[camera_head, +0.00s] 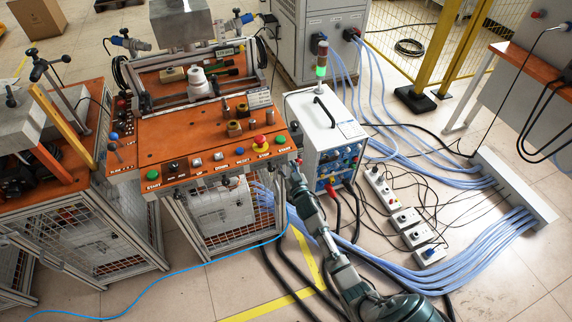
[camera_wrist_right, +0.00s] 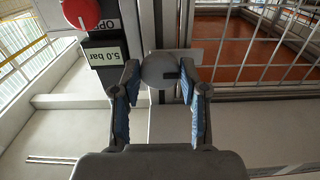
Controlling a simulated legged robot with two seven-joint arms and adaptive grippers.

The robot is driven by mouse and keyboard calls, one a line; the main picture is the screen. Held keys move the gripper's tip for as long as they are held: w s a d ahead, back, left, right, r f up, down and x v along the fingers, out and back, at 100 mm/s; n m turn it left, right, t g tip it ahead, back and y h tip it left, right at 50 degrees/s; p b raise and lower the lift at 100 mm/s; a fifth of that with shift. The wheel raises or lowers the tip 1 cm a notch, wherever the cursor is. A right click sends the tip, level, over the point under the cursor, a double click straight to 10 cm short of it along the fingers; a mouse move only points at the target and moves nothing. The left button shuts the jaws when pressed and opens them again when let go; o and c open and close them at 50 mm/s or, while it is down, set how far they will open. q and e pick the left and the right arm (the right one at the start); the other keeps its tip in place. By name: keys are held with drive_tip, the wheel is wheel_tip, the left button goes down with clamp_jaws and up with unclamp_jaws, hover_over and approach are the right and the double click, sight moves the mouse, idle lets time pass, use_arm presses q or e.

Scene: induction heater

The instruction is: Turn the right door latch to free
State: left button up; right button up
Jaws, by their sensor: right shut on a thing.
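In the right wrist view, a round grey knob (camera_wrist_right: 159,70), which I take to be the right door latch, sits on a vertical metal profile. It has a dark mark on its face. My right gripper (camera_wrist_right: 159,82) is shut on this knob, with a blue-padded finger on each side. In the head view my right arm reaches up from the bottom to the right side of the orange workstation (camera_head: 190,133). My right gripper (camera_head: 291,168) is small there, and the latch cannot be made out. My left gripper is not in view.
A red knob (camera_wrist_right: 82,12) and a "5.0 bar" label (camera_wrist_right: 106,57) are close left of the latch. In the head view a white power unit (camera_head: 322,128) stands right beside the workstation. Blue hoses (camera_head: 400,270) and black cables cover the floor to the right.

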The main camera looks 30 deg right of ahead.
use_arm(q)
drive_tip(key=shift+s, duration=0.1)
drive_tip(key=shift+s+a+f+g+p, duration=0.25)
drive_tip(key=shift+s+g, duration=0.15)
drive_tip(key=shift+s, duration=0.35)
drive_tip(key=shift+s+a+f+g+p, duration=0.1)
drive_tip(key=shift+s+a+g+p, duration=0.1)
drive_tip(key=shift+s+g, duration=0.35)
use_arm(e)
drive_tip(key=shift+f+n, duration=0.2)
drive_tip(key=shift+n, duration=8.6)
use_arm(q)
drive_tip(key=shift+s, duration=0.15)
use_arm(e)
drive_tip(key=shift+s+a+n, duration=0.1)
drive_tip(key=shift+n, duration=0.2)
drive_tip(key=shift+f, duration=0.1)
drive_tip(key=o, duration=1.1)
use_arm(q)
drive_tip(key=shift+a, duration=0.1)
use_arm(e)
drive_tip(key=shift+o, duration=0.2)
drive_tip(key=v, duration=1.1)
drive_tip(key=shift+s, duration=0.35)
